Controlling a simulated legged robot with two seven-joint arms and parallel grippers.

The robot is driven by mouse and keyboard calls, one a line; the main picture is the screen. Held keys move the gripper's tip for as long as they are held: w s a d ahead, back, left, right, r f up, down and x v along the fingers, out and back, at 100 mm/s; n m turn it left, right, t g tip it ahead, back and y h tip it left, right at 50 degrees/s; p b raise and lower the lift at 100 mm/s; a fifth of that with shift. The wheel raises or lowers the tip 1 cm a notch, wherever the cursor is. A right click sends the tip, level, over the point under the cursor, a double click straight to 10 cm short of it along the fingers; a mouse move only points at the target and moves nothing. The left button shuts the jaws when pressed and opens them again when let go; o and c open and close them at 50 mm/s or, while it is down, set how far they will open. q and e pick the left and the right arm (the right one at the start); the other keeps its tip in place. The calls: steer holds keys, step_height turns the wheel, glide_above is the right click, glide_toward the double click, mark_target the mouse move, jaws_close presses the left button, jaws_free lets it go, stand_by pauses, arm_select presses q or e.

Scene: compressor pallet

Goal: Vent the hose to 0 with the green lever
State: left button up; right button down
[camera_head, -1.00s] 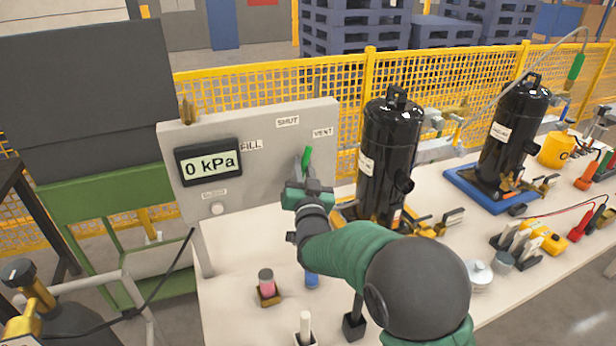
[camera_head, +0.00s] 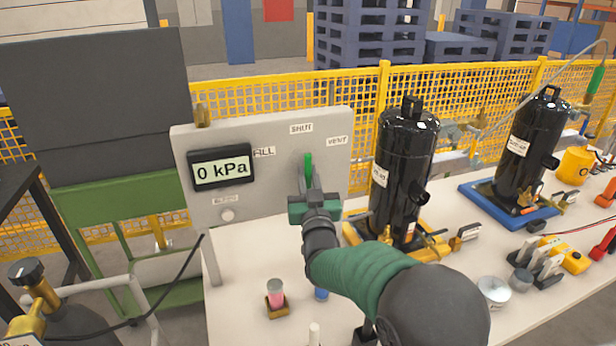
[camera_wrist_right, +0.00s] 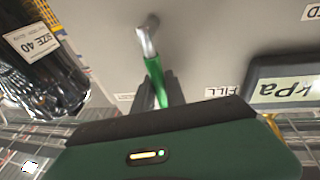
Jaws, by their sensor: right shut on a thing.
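The green lever (camera_head: 308,165) is on the front of the grey panel (camera_head: 270,190), and in the head view it points up toward the SHUT label (camera_head: 301,128). The VENT label (camera_head: 337,141) is to its right and the FILL label (camera_head: 264,152) to its left. The display (camera_head: 221,168) reads 0 kPa. My right gripper (camera_head: 308,180) is shut on the green lever. In the right wrist view the lever (camera_wrist_right: 155,78) runs from its metal pivot down between the fingers (camera_wrist_right: 160,95). My left gripper is not in view.
A black cylinder (camera_head: 404,165) stands close to the right of the panel, with another on a blue tray (camera_head: 480,200) beyond. A yellow mesh fence (camera_head: 460,100) runs behind.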

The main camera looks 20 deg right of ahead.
steer(key=c, duration=1.4)
jaws_free()
steer(key=shift+o, duration=0.2)
steer(key=b+v, duration=0.4)
steer(key=v, duration=1.2)
steer(key=shift+s+f, duration=0.25)
steer(key=shift+s, duration=0.1)
